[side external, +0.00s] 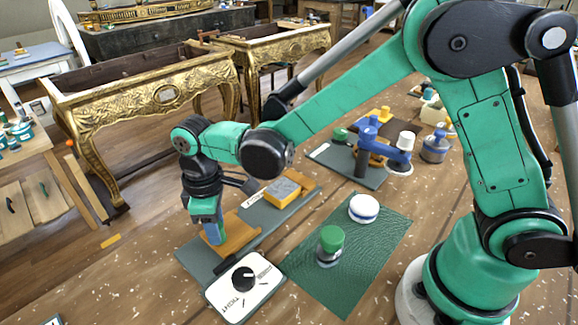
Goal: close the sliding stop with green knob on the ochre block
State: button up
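An ochre block (241,236) lies on a grey board (187,258) at the lower left of the middle. My gripper (214,236) points down at the left part of this block, with its blue-grey tip low against or just in front of it. I cannot tell whether it touches. No green knob shows clearly on the block; the sliding stop and its knob may be hidden behind my gripper. How far the stop is open cannot be seen. The gap between my fingers does not show from this side.
A white dial panel (262,292) with a black knob sits close in front. A yellow block (283,193) lies behind. A green-lidded jar (330,246) and a white round lidded container (363,208) stand on a green mat (345,288) to the right.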

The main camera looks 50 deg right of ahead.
grip_shut()
dwell(1.1)
